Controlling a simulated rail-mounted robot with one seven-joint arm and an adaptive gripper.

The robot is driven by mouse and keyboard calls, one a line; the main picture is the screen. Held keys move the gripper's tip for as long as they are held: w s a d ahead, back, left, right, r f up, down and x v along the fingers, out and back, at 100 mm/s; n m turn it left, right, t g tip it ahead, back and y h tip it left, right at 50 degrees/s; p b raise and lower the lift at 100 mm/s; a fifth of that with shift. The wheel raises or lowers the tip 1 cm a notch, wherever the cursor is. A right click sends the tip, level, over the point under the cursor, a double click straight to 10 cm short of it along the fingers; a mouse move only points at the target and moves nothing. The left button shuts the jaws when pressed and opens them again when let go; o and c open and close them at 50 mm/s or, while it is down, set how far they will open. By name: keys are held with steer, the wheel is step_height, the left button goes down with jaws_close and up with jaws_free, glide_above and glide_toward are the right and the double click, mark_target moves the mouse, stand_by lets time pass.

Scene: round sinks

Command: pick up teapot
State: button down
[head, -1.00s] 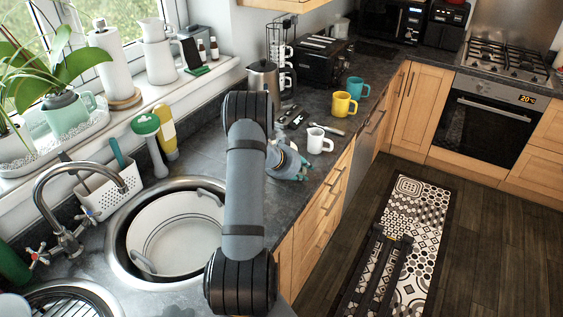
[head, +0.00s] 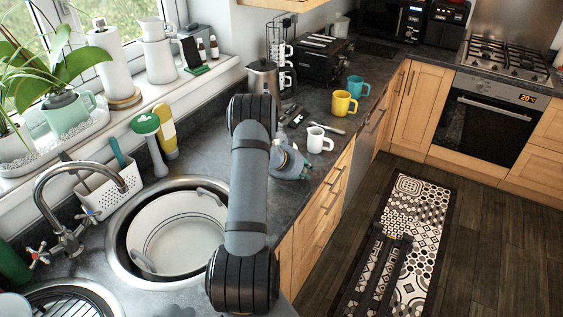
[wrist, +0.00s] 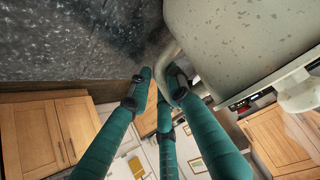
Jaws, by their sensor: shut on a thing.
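The teapot (wrist: 235,45) fills the upper right of the wrist view as a large, pale, speckled body with a thin curved handle. My gripper (wrist: 160,78) has dark teal fingers, shut on the teapot at this handle. The fingertips lie close around the handle, and the body is just to their right. In the head view my gripper (head: 299,164) is low over the counter's front edge, left of and nearer than a white mug. The teapot cannot be made out in the head view; my arm covers part of that area.
The white mug (head: 317,140) is close to my gripper. Yellow (head: 343,104) and teal (head: 357,87) mugs stand farther back. A metal kettle (head: 263,77) stands behind my arm. The round sink (head: 118,243) with a white basin is at left. Open floor lies at right.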

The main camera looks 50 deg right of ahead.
steer(key=shift+r, duration=0.2)
stand_by(0.6)
steer(key=shift+r, duration=1)
step_height(320, 180, up, 2)
steer(key=shift+d+p, duration=0.1)
steer(key=shift+p, duration=0.2)
steer(key=s+r+b, duration=0.1)
steer(key=s+r, duration=0.2)
steer(key=s, duration=0.2)
steer(key=s+d+r, duration=0.1)
steer(key=s+r, duration=0.2)
steer(key=s, duration=0.3)
steer(key=shift+s+r+b, duration=0.25)
steer(key=shift+r+b, duration=0.1)
steer(key=shift+s, duration=0.1)
